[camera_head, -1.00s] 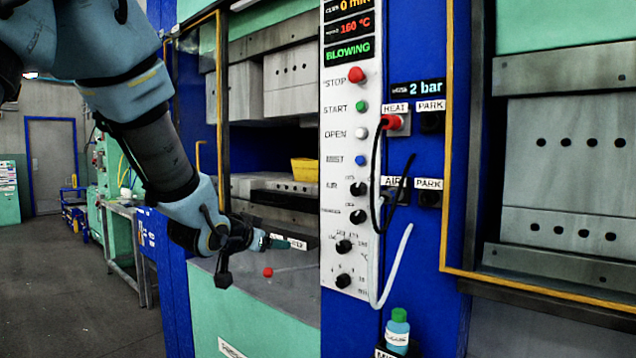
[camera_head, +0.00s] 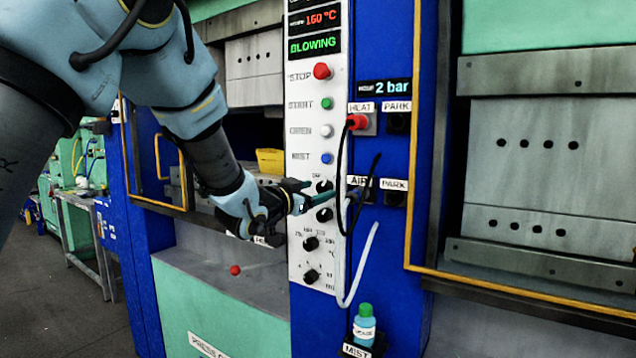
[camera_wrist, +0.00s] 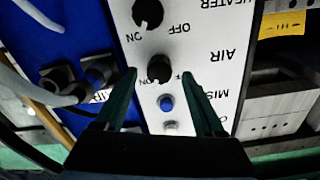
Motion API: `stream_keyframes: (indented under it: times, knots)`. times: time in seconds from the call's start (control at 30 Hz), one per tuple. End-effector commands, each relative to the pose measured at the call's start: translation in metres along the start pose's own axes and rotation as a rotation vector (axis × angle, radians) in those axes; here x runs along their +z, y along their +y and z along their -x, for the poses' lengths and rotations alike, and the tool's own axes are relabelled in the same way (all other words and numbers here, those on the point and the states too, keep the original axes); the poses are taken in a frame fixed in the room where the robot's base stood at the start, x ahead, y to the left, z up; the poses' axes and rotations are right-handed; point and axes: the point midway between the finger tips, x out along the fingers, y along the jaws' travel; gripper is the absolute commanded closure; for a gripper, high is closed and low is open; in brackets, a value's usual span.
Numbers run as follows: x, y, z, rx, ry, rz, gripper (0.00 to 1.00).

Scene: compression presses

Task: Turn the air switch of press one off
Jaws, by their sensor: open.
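The air switch is a black knob (camera_head: 324,186) on the white control panel (camera_head: 300,130) of the press, under the blue mist button. In the wrist view, which is upside down, the air knob (camera_wrist: 160,68) sits between my two green fingertips, beside the AIR lettering. Which way its pointer faces is hard to tell. My gripper (camera_head: 312,197) is open at the panel, with one finger on each side of the knob; it also shows in the wrist view (camera_wrist: 158,76). Whether the fingers touch the knob cannot be told. The display (camera_head: 313,45) reads BLOWING.
The heater knob (camera_head: 324,214) lies just below the air knob. A red heat plug (camera_head: 356,121), black cables and a white hose (camera_head: 361,262) hang right of the panel. A mist bottle (camera_head: 364,326) stands lower right. A yellow frame (camera_head: 415,130) borders the right press.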

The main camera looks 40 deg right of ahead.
Motion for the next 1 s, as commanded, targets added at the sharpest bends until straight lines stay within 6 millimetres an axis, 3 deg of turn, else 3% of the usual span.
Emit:
stream_keyframes:
  times: [0.2,0.47,1.0]
  knots:
    - [-0.0002,0.0006,-0.014,0.001,-0.001,0.0,0.29]
    - [0.0005,0.0005,-0.0146,0.0,-0.001,0.0,0.29]
    - [0.0005,0.0004,-0.0143,0.0,-0.001,0.0,0.9]
